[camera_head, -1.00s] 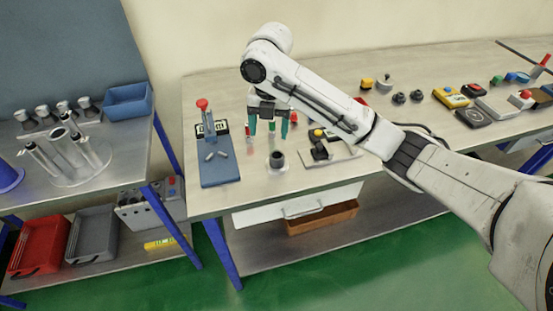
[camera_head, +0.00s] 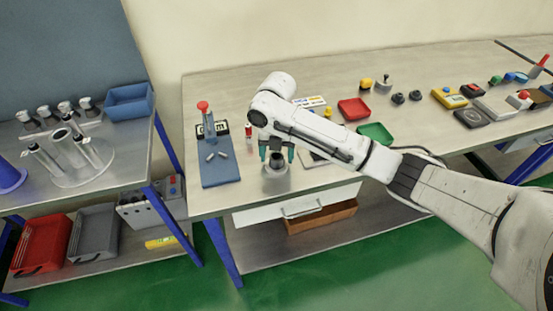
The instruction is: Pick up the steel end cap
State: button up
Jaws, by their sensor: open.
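A short grey metallic cylinder with a dark top (camera_head: 276,171) stands upright near the front edge of the bench, right of the blue board. It looks like the steel end cap, but it is too small to be sure. My gripper (camera_head: 277,154) points down over it.
A blue board (camera_head: 221,174) with a red-topped post stands close on the left. A red tray (camera_head: 353,109) and a green tray (camera_head: 375,132) lie to the right, behind my arm. A drawer (camera_head: 298,206) hangs below the front edge. Bare bench lies at the back left.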

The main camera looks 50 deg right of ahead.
jog(key=shift+f, duration=0.2)
jog(key=c, duration=1.3)
jog(key=shift+r, duration=0.2)
